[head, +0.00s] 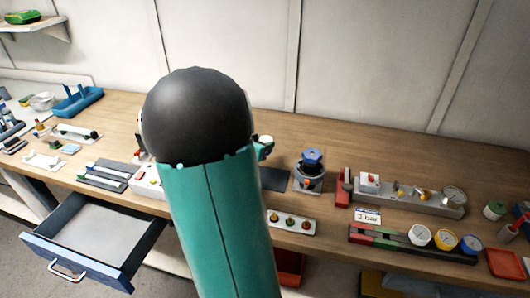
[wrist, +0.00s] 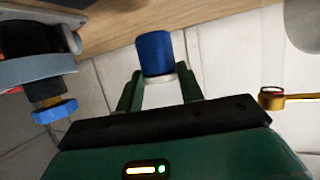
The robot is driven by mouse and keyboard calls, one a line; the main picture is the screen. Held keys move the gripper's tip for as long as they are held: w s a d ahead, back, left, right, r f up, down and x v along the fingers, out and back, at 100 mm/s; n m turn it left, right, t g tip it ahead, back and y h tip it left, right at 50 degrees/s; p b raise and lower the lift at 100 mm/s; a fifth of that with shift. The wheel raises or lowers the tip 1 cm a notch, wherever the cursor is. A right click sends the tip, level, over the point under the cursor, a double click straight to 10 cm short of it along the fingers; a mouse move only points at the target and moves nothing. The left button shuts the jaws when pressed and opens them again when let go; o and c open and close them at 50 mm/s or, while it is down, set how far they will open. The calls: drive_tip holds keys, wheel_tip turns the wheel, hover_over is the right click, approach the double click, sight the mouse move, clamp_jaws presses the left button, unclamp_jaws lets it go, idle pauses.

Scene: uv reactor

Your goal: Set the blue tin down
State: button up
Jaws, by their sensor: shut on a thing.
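In the wrist view the blue tin (wrist: 153,52) is between the two green fingers of my gripper (wrist: 158,74), which is shut on it near its pale end. The tin's far end overlaps the edge of the wooden bench (wrist: 110,14) in that view; I cannot tell whether it touches the wood. In the head view my arm covers the middle of the bench (head: 330,150), and it hides the tin and most of my gripper.
A grey device with a blue top (head: 312,156) stands right of my arm. A gauge manifold (head: 410,195) and a row of gauges (head: 420,236) are further right. An open blue drawer (head: 95,240) juts out at left. Bare wood lies along the back right.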

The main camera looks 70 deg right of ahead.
drive_tip(key=shift+d+f, duration=1.05)
drive_tip(key=shift+f, duration=0.15)
drive_tip(key=shift+d+f, duration=0.2)
drive_tip(key=shift+f, duration=1.45)
drive_tip(key=shift+f, duration=0.2)
drive_tip(key=o, duration=1)
drive_tip(key=shift+r, duration=0.1)
